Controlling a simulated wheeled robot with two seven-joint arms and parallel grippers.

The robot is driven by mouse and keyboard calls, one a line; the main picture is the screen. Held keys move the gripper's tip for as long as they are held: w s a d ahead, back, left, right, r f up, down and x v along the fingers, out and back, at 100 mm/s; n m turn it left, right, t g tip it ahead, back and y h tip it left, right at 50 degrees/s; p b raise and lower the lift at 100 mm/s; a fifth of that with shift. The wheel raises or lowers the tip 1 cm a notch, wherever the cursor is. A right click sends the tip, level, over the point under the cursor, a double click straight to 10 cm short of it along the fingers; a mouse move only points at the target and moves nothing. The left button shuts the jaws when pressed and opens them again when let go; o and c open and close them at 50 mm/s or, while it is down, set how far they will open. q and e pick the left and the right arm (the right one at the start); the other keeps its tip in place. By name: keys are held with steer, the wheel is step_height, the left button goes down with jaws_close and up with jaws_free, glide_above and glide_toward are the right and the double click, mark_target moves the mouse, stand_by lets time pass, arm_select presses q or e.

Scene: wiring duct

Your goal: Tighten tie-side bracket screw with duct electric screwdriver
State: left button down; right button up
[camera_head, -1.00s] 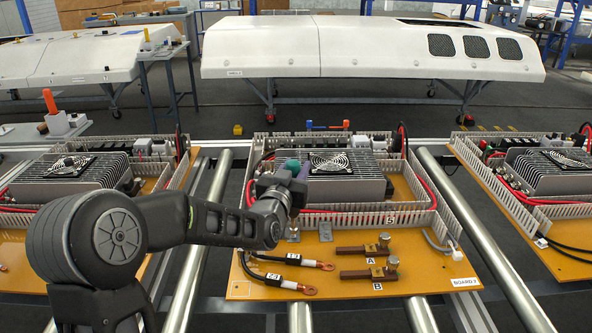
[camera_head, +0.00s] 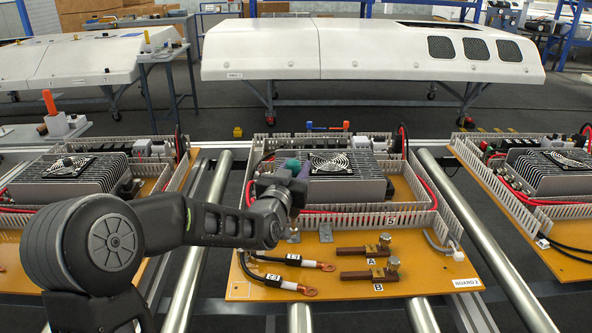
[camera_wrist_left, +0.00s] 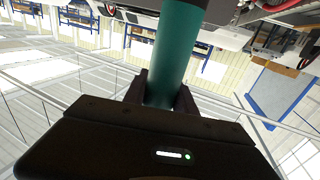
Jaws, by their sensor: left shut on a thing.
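My left gripper (camera_head: 290,183) is over the left part of the middle board, at the left end of the finned unit. It is shut on the electric screwdriver, whose teal body (camera_wrist_left: 178,60) stands between the fingers in the left wrist view. The screwdriver's teal top (camera_head: 292,165) shows just above the gripper in the head view. Its tip is hidden behind my wrist. A small metal bracket (camera_head: 293,236) is on the board just below my wrist, and another metal piece (camera_head: 325,231) is to its right. I cannot make out the screw. My right gripper is not in view.
The board (camera_head: 240,285) carries two black cables with copper lugs (camera_head: 308,291) and two brown blocks marked A and B (camera_head: 362,252). Slotted duct walls (camera_head: 350,219) surround the finned unit (camera_head: 345,185). Steel rails (camera_head: 480,235) run beside the board. Similar boards lie left and right.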

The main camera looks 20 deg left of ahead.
arm_select(q)
steer(key=shift+f+b, duration=0.9)
steer(key=shift+b, duration=0.05)
stand_by(1.5)
steer(key=shift+b, duration=0.6)
stand_by(0.6)
step_height(320, 180, up, 6)
steer(key=p, duration=0.3)
stand_by(0.5)
stand_by(0.3)
steer(key=shift+r, duration=0.1)
